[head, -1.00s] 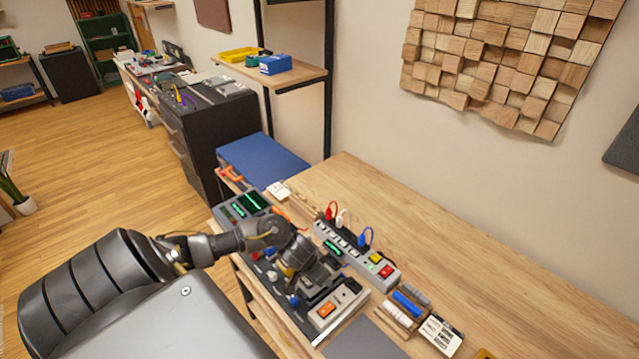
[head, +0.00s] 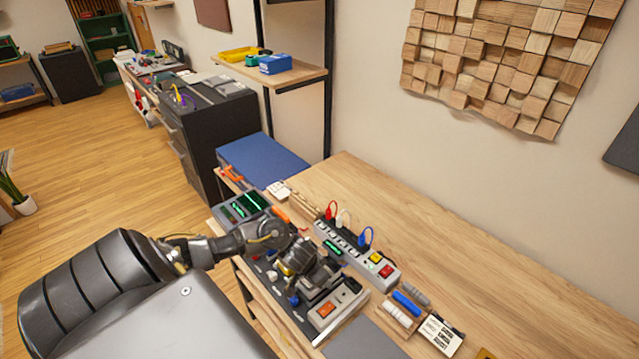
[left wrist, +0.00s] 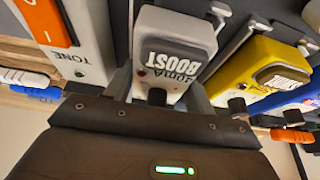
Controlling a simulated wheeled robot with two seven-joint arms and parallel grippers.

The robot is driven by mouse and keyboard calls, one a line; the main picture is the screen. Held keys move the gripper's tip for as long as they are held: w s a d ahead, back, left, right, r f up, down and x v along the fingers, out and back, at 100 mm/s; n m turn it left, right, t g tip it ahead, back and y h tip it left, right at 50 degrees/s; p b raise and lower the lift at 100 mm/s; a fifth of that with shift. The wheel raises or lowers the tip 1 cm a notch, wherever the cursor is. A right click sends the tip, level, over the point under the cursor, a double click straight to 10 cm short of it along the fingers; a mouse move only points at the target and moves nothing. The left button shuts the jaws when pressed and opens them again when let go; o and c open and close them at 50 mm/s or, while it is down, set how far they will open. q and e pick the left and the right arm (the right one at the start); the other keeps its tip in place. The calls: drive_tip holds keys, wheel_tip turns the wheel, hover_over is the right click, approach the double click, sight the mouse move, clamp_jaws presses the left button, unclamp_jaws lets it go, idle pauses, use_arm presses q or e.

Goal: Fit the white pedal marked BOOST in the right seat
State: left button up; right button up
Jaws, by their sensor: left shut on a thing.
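The white pedal marked BOOST (left wrist: 172,52) is between the fingers of my left gripper (left wrist: 162,92) in the left wrist view, its lettering upside down. The gripper is shut on the pedal's sides. In the head view my left gripper (head: 322,280) is over the dark pedal board (head: 308,330), just left of the orange-switched grey unit. There my arm and gripper mostly hide the pedal and the board below. Seat edges are not clear, and I cannot tell whether the pedal is touching the board. My right gripper is not in view.
A yellow pedal (left wrist: 255,68) is close beside the held one, with a blue pedal (left wrist: 300,97) beyond. A grey unit with an orange switch (head: 326,309) is close on the other side. A power strip (head: 355,252) with plugs stands behind.

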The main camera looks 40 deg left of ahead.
use_arm(q)
drive_tip(key=shift+s+f, duration=0.2)
drive_tip(key=shift+f, duration=0.1)
idle(0.8)
drive_tip(key=shift+d+p, duration=0.1)
drive_tip(key=shift+p, duration=0.2)
